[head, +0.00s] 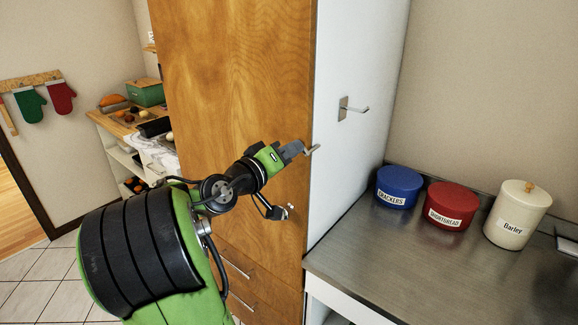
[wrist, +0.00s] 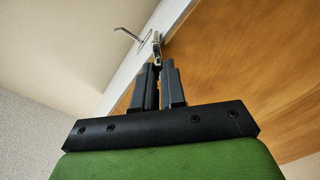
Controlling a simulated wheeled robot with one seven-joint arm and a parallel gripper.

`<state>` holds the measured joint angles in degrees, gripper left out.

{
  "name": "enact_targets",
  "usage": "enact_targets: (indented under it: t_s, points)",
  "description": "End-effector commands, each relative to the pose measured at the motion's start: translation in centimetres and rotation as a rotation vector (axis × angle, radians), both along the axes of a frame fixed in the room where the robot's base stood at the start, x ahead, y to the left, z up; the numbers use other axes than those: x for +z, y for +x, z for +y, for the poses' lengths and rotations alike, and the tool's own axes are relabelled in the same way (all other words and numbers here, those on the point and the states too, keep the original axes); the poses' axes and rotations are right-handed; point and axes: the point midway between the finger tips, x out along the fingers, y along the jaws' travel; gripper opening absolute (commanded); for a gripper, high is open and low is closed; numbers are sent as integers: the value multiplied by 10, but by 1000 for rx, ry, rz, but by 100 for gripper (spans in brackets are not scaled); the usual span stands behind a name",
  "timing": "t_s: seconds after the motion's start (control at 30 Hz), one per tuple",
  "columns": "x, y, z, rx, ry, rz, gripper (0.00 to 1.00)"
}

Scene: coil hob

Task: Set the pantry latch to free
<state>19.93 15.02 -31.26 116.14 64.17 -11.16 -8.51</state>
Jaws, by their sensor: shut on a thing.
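The pantry is a tall cabinet with an orange-brown wooden door (head: 235,85) and a white side (head: 345,160). A small metal latch (head: 313,149) sits at the door's right edge, beside the white side. My gripper (head: 300,150) reaches it from the left, its fingers shut on the latch. In the wrist view the dark fingers (wrist: 160,76) are close together, and the latch (wrist: 157,47) sticks out past their tips. The part between the fingers is mostly hidden. I cannot tell the latch's setting.
A metal hook (head: 350,108) juts from the white side, to the right of my gripper. A steel counter (head: 420,260) at right bears a blue canister (head: 398,188), a red one (head: 451,205) and a cream one (head: 516,214). Drawers (head: 235,275) are below the door.

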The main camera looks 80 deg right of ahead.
Motion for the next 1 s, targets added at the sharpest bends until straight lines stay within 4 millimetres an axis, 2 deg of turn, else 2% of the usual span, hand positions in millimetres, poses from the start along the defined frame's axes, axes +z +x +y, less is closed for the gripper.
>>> enact_targets:
  t_s: [0.03,0.6,1.0]
  points:
    - [-5,-1,0,1,-18,-44,0]
    - [1,-10,5,-1,-223,-521,0]
    - [4,-14,6,-2,-307,-721,0]
